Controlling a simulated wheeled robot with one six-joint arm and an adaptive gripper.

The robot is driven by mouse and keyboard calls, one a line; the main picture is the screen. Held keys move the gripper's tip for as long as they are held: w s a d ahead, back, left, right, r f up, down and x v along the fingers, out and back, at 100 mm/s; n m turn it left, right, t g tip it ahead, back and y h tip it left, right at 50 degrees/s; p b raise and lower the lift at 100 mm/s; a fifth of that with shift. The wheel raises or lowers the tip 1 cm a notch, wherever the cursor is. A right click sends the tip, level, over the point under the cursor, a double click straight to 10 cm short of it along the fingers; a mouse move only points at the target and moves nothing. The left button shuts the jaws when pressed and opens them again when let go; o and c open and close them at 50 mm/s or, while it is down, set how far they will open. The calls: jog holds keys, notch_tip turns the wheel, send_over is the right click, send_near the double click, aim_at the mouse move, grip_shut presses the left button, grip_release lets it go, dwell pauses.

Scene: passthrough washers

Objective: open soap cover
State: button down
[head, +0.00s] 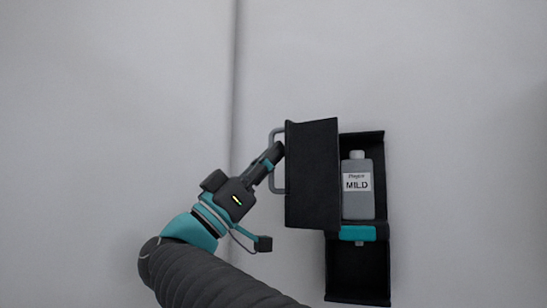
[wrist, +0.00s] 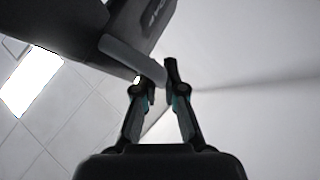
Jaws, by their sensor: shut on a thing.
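The soap cover (head: 312,175) is a dark door on the wall-mounted soap box (head: 375,145), and it stands swung open toward the left. A grey bar handle (head: 273,165) is on its outer left side. My gripper (head: 275,155) is shut on this handle near its middle. In the wrist view, the fingers of my gripper (wrist: 156,82) close around the grey handle (wrist: 133,60), with the dark cover (wrist: 60,30) above. Inside the box stands a grey soap bottle (head: 357,200) labelled MILD. The cover hides the left part of the box interior.
A teal part (head: 358,233) sits under the bottle. An open dark lower compartment (head: 358,275) is below it. The pale wall (head: 120,90) is bare to the left, with a vertical seam behind my gripper.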

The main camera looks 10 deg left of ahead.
jog(key=c, duration=1.2)
grip_release()
jog(key=shift+d+r, duration=0.1)
jog(key=shift+d, duration=0.05)
jog(key=shift+c, duration=0.2)
jog(key=v, duration=0.7)
jog(key=shift+s+a+f, duration=0.15)
jog(key=shift+a+f, duration=0.05)
jog(key=shift+f, duration=0.05)
jog(key=shift+s, duration=0.1)
